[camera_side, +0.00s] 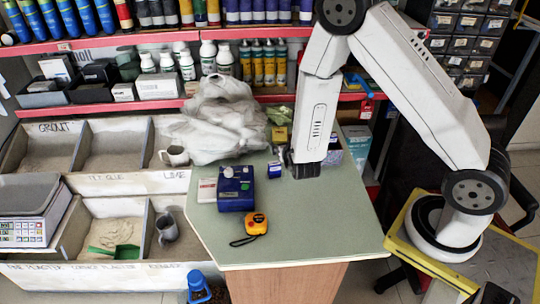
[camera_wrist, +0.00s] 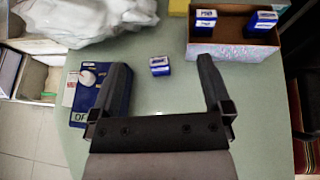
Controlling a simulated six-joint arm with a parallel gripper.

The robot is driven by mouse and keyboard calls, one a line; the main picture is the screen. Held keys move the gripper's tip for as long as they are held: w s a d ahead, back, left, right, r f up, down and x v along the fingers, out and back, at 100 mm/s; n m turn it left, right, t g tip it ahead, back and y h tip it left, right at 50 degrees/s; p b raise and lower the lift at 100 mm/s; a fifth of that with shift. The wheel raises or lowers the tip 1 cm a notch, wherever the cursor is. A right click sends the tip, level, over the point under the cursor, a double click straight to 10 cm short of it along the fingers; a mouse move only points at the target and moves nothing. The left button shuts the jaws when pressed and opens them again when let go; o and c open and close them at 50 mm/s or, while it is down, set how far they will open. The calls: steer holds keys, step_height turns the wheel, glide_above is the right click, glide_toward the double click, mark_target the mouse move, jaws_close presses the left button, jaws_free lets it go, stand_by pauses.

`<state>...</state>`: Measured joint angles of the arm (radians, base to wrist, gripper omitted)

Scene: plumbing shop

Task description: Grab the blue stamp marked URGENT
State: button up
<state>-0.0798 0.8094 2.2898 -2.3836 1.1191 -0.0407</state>
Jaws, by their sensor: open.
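A small blue stamp with a white label (camera_wrist: 160,65) stands alone on the green tabletop, between and beyond my finger tips in the wrist view. In the side view it is the small blue block (camera_side: 274,168) just left of my gripper (camera_side: 303,170). Two more blue stamps with white labels, one left (camera_wrist: 204,21) and one right (camera_wrist: 263,22), are in a patterned box at the top right of the wrist view. The labels are too small to read, so I cannot tell which says URGENT. My gripper (camera_wrist: 163,64) is open and empty, its fingers wide apart.
A blue device (camera_side: 236,188) stands left of my gripper, close to my left finger in the wrist view. A yellow tape measure (camera_side: 256,224) lies in front of it. A crumpled plastic bag (camera_side: 222,118) is behind. The front right tabletop (camera_side: 330,220) is clear.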

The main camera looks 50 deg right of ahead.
glide_toward(275, 166)
steer(key=shift+w+d+f+n+t+y, duration=0.1)
steer(key=shift+d+f+n+t+y, duration=0.05)
steer(key=shift+d+f, duration=0.2)
steer(key=shift+w+d+f+n+t+y, duration=0.15)
steer(key=shift+d+f, duration=0.1)
steer(key=shift+d, duration=0.15)
steer(key=shift+x, duration=1.35)
steer(key=shift+x, duration=2.55)
steer(key=shift+w+a, duration=0.1)
steer(key=c, duration=1.3)
steer(key=shift+r, duration=0.15)
